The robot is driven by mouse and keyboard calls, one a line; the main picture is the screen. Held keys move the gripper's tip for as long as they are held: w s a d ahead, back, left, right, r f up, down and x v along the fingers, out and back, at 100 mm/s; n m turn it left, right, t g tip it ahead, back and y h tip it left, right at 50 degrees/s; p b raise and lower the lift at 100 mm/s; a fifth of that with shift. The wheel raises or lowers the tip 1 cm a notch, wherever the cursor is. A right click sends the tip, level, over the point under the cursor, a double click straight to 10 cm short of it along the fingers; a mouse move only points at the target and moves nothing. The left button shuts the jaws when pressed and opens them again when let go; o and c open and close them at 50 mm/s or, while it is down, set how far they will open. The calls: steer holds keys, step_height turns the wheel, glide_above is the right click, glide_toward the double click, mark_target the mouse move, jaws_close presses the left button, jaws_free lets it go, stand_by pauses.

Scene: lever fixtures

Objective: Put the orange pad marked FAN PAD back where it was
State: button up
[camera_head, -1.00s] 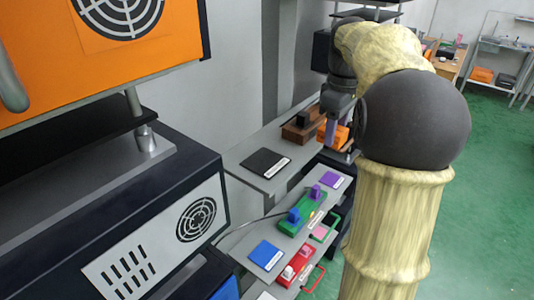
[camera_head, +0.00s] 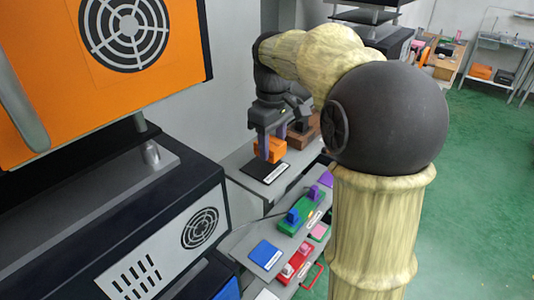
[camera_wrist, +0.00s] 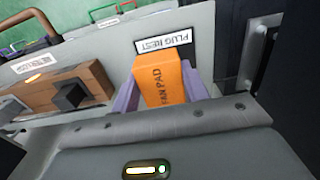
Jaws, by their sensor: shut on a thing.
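The orange pad (camera_head: 275,149) is a small block. Its FAN PAD lettering shows in the wrist view (camera_wrist: 160,84). My gripper (camera_head: 268,152) is shut on it, with one purple finger on either side. The pad is over or on a flat black mat (camera_head: 262,171) on the grey shelf; I cannot tell whether they touch. In the wrist view the mat's label (camera_wrist: 165,41) reads PLUG REST, upside down. A brown wooden fixture (camera_head: 306,134) stands right of my gripper. In the wrist view this fixture (camera_wrist: 38,97) carries a black block (camera_wrist: 72,95).
A lower grey shelf holds a green two-lever fixture (camera_head: 302,214), a blue mat (camera_head: 265,254) and a red fixture (camera_head: 296,264). A large cabinet with an orange panel (camera_head: 60,60) and round grilles stands at the left. Green floor (camera_head: 480,200) is open at the right.

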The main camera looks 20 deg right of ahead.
steer(key=shift+a, duration=0.1)
steer(key=shift+w+a, duration=0.1)
steer(key=shift+a, duration=0.25)
steer(key=f, duration=0.1)
steer(key=f+p, duration=0.1)
steer(key=f, duration=0.1)
steer(key=shift+a, duration=0.3)
steer(key=shift+d+f, duration=0.1)
steer(key=shift+f, duration=0.15)
steer(key=o, duration=0.9)
steer(key=shift+f, duration=0.1)
